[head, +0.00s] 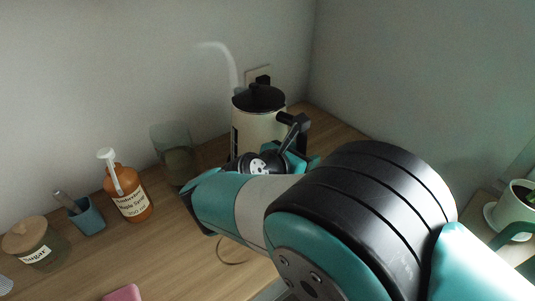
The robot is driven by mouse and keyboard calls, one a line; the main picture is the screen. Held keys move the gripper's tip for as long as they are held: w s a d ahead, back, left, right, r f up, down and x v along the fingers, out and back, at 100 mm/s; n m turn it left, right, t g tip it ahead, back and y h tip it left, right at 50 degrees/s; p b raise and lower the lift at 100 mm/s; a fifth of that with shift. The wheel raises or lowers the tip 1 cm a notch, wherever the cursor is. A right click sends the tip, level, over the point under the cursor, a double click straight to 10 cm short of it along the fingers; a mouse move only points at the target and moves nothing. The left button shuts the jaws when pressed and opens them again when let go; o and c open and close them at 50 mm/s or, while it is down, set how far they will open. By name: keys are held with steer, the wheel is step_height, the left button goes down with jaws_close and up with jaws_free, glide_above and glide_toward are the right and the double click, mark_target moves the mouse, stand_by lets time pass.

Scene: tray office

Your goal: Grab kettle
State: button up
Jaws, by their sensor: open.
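The kettle (258,124) is cream with a black lid and a dark band on its left side. It stands upright at the back of the wooden counter, near the wall corner. Its black handle (291,119) points right, toward my arm. My gripper (296,154) is open at the front right of the kettle, close below the handle. My own arm hides much of the gripper and the kettle's base. I cannot tell whether the fingers touch or surround the handle.
On the counter (180,235), left of the kettle, stand a glass jar (173,155), an orange pump bottle (127,190), a blue cup (87,216) and a lidded sugar jar (34,243). A pink item (122,293) lies in front. A potted plant (513,208) is at right.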

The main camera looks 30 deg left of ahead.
jaws_close()
steer(key=shift+a+r, duration=0.1)
steer(key=shift+r, duration=0.1)
stand_by(1.1)
